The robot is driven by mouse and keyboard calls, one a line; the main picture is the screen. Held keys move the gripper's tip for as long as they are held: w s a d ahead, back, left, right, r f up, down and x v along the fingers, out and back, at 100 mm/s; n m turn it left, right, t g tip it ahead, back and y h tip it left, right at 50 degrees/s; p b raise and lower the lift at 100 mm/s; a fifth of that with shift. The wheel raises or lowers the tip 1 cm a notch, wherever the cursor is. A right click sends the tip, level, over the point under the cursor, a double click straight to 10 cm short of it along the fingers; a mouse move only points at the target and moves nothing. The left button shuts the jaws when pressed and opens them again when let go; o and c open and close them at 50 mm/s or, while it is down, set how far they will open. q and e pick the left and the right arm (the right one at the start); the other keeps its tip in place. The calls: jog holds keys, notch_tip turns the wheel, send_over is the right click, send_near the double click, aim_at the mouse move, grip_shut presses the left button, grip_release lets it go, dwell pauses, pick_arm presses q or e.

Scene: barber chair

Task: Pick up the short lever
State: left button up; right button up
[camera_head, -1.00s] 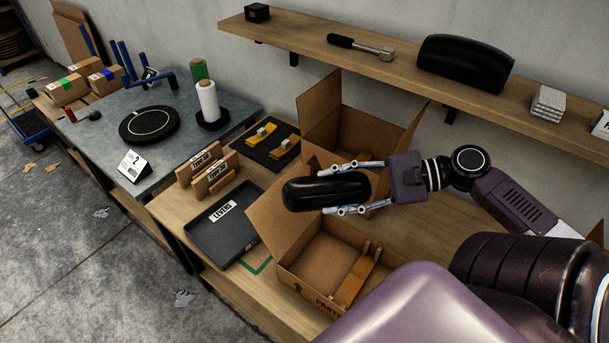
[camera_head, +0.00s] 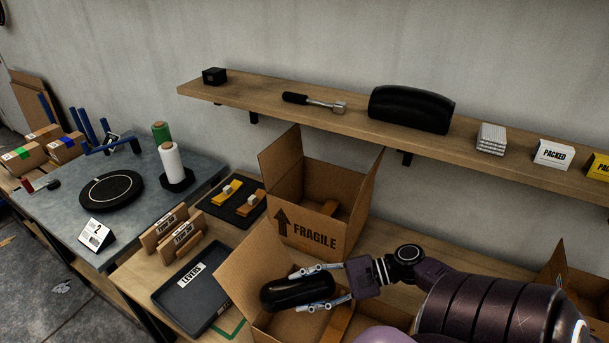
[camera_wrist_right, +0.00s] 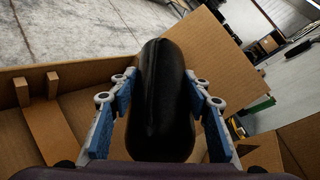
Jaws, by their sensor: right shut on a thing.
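My right gripper (camera_head: 297,291) is shut on a black rounded pad (camera_head: 283,293), over the opening of the front cardboard box (camera_head: 240,268). In the right wrist view the pad (camera_wrist_right: 163,100) sits between the two fingers (camera_wrist_right: 160,88). A lever-like tool with a black grip and metal shaft (camera_head: 315,102) lies on the wall shelf. The tray labelled LEVERS (camera_head: 183,302) is empty on the bench. I cannot tell for sure which thing is the short lever. My left gripper is not in view.
A box marked FRAGILE (camera_head: 311,236) stands behind the front box. A dark mat (camera_head: 216,208) holds yellow and orange parts beside the type signs (camera_head: 173,230). The wall shelf (camera_head: 250,91) also bears a large black cushion (camera_head: 410,109). A grey table (camera_head: 140,205) stands left.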

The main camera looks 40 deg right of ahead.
jog(key=shift+f, duration=1.15)
jog(key=shift+f, duration=0.2)
jog(key=o, duration=1.4)
jog(key=shift+o, duration=0.2)
jog(key=shift+r, duration=0.1)
